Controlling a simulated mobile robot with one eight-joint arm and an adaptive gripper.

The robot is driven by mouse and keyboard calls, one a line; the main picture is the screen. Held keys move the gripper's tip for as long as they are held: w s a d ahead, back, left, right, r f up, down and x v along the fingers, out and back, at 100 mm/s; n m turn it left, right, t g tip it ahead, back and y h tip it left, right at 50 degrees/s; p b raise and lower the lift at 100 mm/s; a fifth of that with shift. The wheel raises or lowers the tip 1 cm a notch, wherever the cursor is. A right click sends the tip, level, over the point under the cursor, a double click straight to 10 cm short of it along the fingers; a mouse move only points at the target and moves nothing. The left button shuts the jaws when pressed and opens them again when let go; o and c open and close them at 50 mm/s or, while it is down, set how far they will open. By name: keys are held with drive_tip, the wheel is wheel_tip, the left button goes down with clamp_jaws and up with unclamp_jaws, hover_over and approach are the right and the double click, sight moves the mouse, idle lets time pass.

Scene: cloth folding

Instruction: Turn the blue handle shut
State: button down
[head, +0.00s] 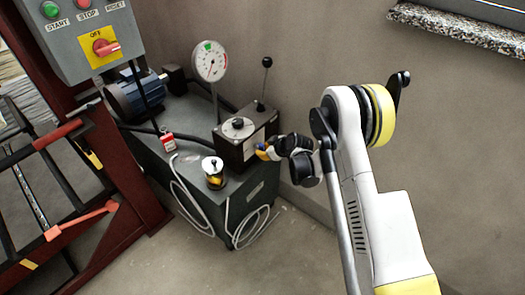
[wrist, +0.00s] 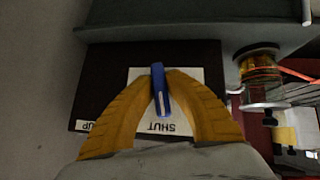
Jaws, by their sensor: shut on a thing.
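The blue handle (wrist: 160,90) is between the two yellow fingertips of my gripper (wrist: 164,76) in the wrist view. The fingers are shut on it. The handle stands almost upright in that picture, leaning slightly, in front of a white plate (wrist: 137,77) with the word SHUT upside down. The plate is on the front face of a dark box (head: 232,152).
On the green cabinet (head: 262,188) stand a dial gauge (head: 210,62), a black-knobbed lever (head: 266,63) and a small glass cup (head: 213,172). A blue motor (head: 136,97) and a red frame are left.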

drive_tip(key=shift+m+g+y, duration=0.5)
drive_tip(key=shift+g, duration=0.2)
drive_tip(key=c, duration=1.4)
unclamp_jaws()
drive_tip(key=v, duration=1.2)
drive_tip(key=shift+w, duration=0.1)
